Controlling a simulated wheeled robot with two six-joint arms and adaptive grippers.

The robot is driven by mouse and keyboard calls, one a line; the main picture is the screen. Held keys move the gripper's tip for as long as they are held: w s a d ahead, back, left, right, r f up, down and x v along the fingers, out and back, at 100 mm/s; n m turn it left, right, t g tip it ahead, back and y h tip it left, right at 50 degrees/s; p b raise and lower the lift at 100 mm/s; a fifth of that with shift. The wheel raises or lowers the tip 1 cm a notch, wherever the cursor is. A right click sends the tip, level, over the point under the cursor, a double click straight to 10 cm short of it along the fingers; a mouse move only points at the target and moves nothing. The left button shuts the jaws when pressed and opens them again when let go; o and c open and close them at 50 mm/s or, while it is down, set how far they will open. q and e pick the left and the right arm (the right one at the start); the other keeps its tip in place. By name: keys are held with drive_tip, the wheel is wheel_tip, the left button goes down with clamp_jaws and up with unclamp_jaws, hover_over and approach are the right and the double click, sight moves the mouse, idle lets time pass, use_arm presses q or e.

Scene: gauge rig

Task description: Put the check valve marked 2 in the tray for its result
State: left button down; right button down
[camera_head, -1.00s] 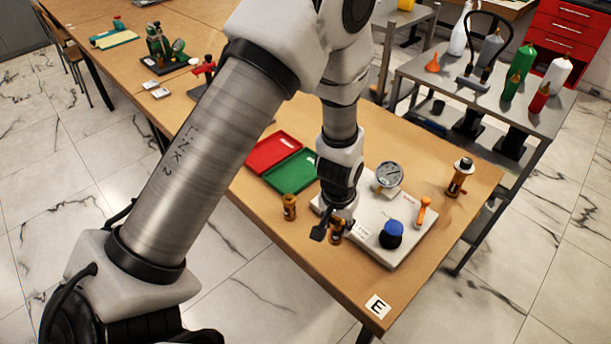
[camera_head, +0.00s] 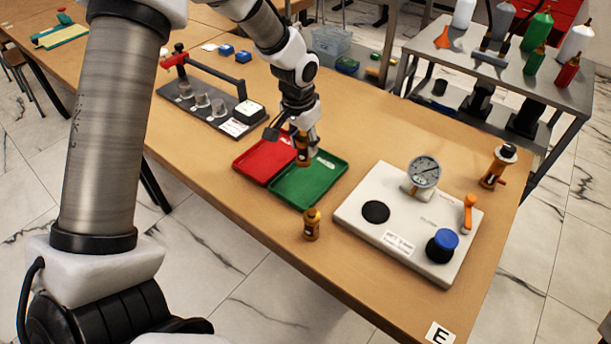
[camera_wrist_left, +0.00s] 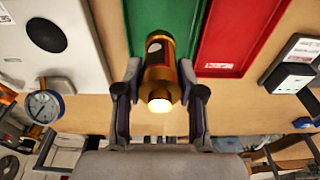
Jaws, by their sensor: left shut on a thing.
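My left gripper (camera_head: 293,138) is shut on a brass check valve (camera_head: 303,156), at the green tray's (camera_head: 297,203) edge beside the red tray (camera_head: 250,172). In the left wrist view, the valve (camera_wrist_left: 160,68) sits between both fingers, with the green tray (camera_wrist_left: 153,15) behind it and the red tray (camera_wrist_left: 235,40) to the right. I cannot read its number or tell its height above the tray. A second brass valve (camera_head: 311,225) stands upright on the table in front of the green tray. Both trays show no other valve. My right gripper is not in view.
The white test rig (camera_head: 365,235) carries a gauge (camera_head: 424,173), an empty black round pad (camera_head: 376,212), a blue-topped knob (camera_head: 442,245) and an orange lever (camera_head: 468,213). A brass fitting (camera_head: 497,167) stands behind it. A dark stand with glasses (camera_head: 205,107) is left of the trays.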

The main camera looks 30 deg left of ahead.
sight(299, 139)
use_arm(q)
drive_tip(key=f, duration=0.8)
drive_tip(key=shift+a+f, duration=0.2)
drive_tip(key=shift+f, duration=0.2)
drive_tip(key=shift+f, duration=0.1)
drive_tip(key=c, duration=0.7)
unclamp_jaws()
drive_tip(key=r, duration=0.4)
drive_tip(key=s+r, duration=0.1)
drive_tip(key=r, duration=0.7)
drive_tip(key=shift+s+r, duration=0.1)
drive_tip(key=shift+s, duration=0.15)
